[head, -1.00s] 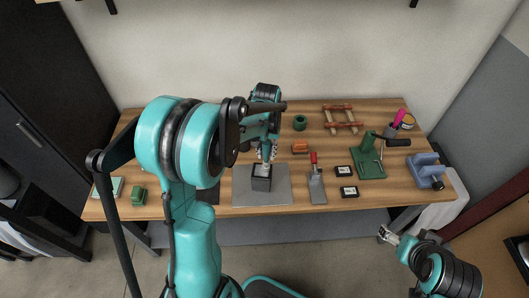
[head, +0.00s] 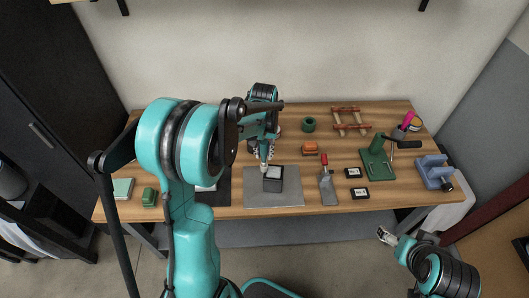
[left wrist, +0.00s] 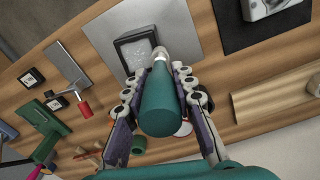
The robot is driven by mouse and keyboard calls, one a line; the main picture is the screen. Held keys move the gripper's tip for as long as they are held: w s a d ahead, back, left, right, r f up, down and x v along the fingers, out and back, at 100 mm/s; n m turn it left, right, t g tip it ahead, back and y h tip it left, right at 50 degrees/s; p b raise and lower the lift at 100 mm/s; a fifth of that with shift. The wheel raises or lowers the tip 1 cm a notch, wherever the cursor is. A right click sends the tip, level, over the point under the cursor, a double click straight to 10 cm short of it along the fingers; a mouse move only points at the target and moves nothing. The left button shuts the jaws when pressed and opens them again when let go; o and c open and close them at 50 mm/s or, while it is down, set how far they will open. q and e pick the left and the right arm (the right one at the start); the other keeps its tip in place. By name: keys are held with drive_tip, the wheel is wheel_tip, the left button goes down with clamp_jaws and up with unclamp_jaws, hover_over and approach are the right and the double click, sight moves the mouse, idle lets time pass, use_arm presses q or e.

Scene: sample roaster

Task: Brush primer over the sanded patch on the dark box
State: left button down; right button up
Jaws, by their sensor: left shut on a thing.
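The dark box (head: 274,185) stands on a grey mat near the front middle of the table. Its top has a light grey patch (head: 275,173), which also shows in the left wrist view (left wrist: 135,50). My left gripper (head: 264,154) is shut on a brush with a thick green handle (left wrist: 160,105). The pale brush tip (left wrist: 160,54) points down at the box's edge, on the left side of the box in the head view. I cannot tell whether it touches. My right gripper (head: 386,236) hangs low in front of the table, away from the box; its jaws are too small to read.
The grey mat (head: 290,200) lies under the box. A red-handled scraper (head: 326,185), black-framed cards (head: 358,193) and a green stand (head: 376,160) lie to the right. A black mat (head: 222,188) is at left. An orange block (head: 310,148) lies behind.

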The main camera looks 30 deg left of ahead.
sight(265, 142)
use_arm(q)
drive_tip(key=r, duration=0.1)
drive_tip(key=r+p, duration=0.1)
drive_tip(key=r, duration=0.2)
drive_tip(key=shift+d+p, duration=0.3)
drive_tip(key=shift+p, duration=0.1)
drive_tip(key=shift+a+r+p, duration=0.15)
drive_tip(key=shift+r+p, duration=0.35)
drive_tip(key=shift+r, duration=0.2)
drive_tip(key=shift+r+p, duration=0.95)
drive_tip(key=shift+r, duration=0.4)
